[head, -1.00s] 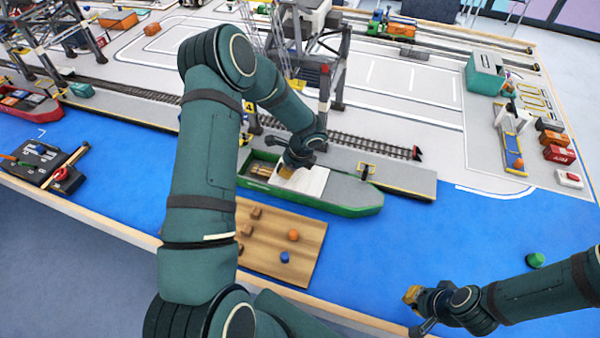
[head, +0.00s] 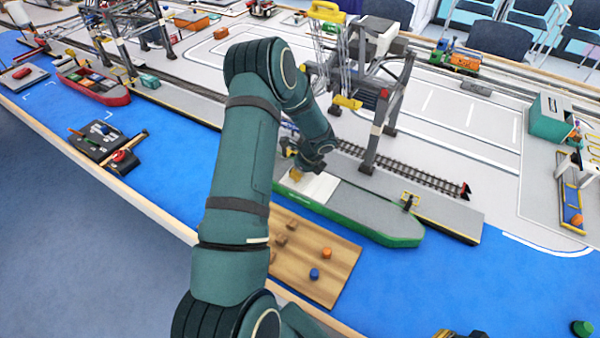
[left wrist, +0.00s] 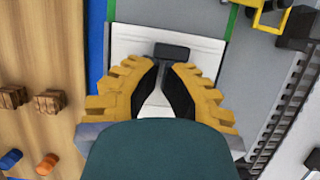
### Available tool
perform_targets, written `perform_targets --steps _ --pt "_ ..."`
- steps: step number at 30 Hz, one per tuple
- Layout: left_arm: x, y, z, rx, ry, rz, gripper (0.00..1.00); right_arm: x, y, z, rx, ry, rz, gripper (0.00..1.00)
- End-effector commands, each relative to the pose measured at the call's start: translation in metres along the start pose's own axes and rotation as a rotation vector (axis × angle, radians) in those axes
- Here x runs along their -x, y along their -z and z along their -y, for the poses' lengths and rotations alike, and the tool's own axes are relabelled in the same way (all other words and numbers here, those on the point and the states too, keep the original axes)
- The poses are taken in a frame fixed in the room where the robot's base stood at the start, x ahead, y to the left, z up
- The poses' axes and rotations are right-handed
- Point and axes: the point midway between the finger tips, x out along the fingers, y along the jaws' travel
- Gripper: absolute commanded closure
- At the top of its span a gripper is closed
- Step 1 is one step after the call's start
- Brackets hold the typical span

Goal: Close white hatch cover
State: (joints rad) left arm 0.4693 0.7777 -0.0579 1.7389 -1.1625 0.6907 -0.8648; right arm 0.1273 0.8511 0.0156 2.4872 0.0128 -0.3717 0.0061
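The white hatch cover (head: 308,187) lies flat on the green-edged ship (head: 365,215). In the left wrist view the cover (left wrist: 130,45) fills the middle and carries a dark handle (left wrist: 172,52). My left gripper (head: 295,174) is down at the cover. Its yellow fingers (left wrist: 163,66) close in to a narrow gap at the handle and look shut on it. The forearm hides the ship's left end and its hold in the head view. Only a yellowish tip of my right gripper (head: 447,334) shows at the bottom edge.
A gantry crane (head: 375,100) stands on the quay just behind the ship. A wooden board (head: 325,275) with small blocks and pegs lies in front of it. A red ship (head: 95,85) is at the far left.

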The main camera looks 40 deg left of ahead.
Motion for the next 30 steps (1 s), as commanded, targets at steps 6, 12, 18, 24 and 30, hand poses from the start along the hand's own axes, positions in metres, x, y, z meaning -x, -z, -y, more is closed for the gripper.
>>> perform_targets --steps 6,12,18,24,30 --pt "0.002 0.007 0.002 -0.001 0.0 0.0 1.0 -0.002 -0.001 -0.001 0.001 0.0 0.001 1.0" --pt "0.014 0.032 0.007 0.001 0.001 0.0 1.0 -0.006 -0.003 -0.003 0.001 0.0 0.006 1.0" --pt "0.064 0.027 0.007 0.005 0.002 0.001 1.0 0.001 0.0 0.0 0.0 0.0 0.0 1.0" --pt "0.096 0.028 0.007 0.004 0.001 0.0 1.0 0.004 0.002 0.002 -0.001 0.0 -0.004 1.0" --pt "0.11 0.028 0.006 0.005 -0.002 0.001 1.0 0.005 0.003 0.002 -0.002 -0.001 -0.005 1.0"
